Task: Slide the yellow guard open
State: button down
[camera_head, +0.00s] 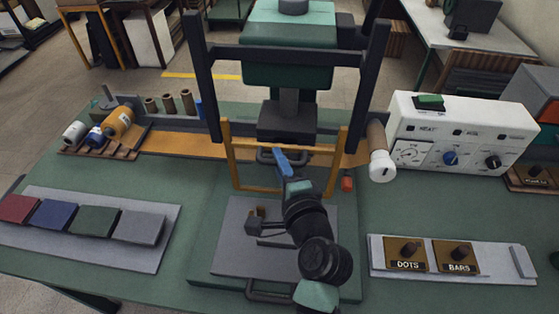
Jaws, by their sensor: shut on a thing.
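The yellow guard (236,178) is an upright rectangular frame standing in front of the press (288,122) at the middle of the bench. A dark handle (265,157) sits at its upper bar. My gripper (280,158), with a blue part at its end, reaches up from the front and is shut on the guard's handle. My arm hides part of the guard's lower right side and the plate behind it. The exact finger contact is too small to see.
A grey plate (231,262) lies before the guard, with a small dark piece (252,229) on it. Coloured pads (92,221) lie left. The control box (460,132) and a panel with DOTS and BARS knobs (490,272) stand right. Dark posts (204,85) flank the press.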

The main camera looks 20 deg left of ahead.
jog(key=shift+r, duration=0.1)
dwell(0.3)
notch_tip(320, 180, up, 17)
jog(key=p, duration=1.4)
jog(key=shift+p, duration=0.3)
jog(key=c, duration=0.8)
grip_release()
jog(key=shift+c, duration=0.2)
jog(key=b+v, duration=0.4)
jog(key=v, duration=0.9)
